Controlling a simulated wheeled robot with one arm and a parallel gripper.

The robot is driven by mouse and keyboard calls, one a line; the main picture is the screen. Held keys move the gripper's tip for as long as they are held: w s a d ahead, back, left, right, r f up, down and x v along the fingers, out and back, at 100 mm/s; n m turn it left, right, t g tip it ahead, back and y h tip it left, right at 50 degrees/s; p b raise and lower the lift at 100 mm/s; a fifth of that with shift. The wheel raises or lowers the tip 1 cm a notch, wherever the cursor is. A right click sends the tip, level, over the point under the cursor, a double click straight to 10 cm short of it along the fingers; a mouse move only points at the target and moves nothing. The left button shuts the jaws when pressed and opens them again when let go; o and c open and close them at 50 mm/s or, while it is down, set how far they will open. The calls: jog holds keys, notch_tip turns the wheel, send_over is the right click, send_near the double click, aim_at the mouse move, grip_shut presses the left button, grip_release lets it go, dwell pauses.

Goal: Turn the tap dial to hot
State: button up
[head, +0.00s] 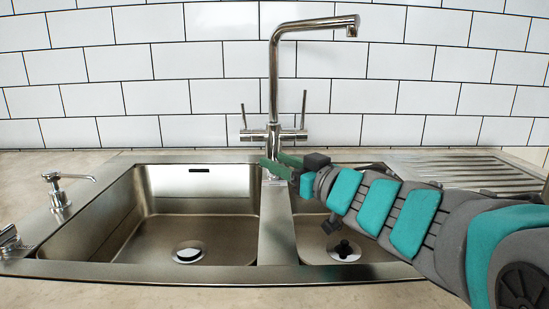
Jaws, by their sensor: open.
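The chrome tap (274,80) stands behind the sink, with a tall spout bent to the right. Its base has a handle on each side: the left handle (243,117) and the right handle (304,110), each with a thin lever pointing up. No hot or cold marking is readable. My gripper (276,164) reaches in from the right and is open, with its green fingers in front of the tap's base, a little below the handles. It appears empty. Whether it touches the tap cannot be told. It hides part of the lower base.
Below is a steel sink with a large left basin (165,225) and a smaller right basin (310,240), partly hidden by my arm. A soap dispenser (60,190) stands at the left. A ribbed drainboard (460,170) lies at the right. A white tiled wall (150,70) is close behind the tap.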

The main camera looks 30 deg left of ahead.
jog(key=shift+s+d+r, duration=0.15)
jog(key=shift+s+d, duration=1)
jog(key=shift+s, duration=0.15)
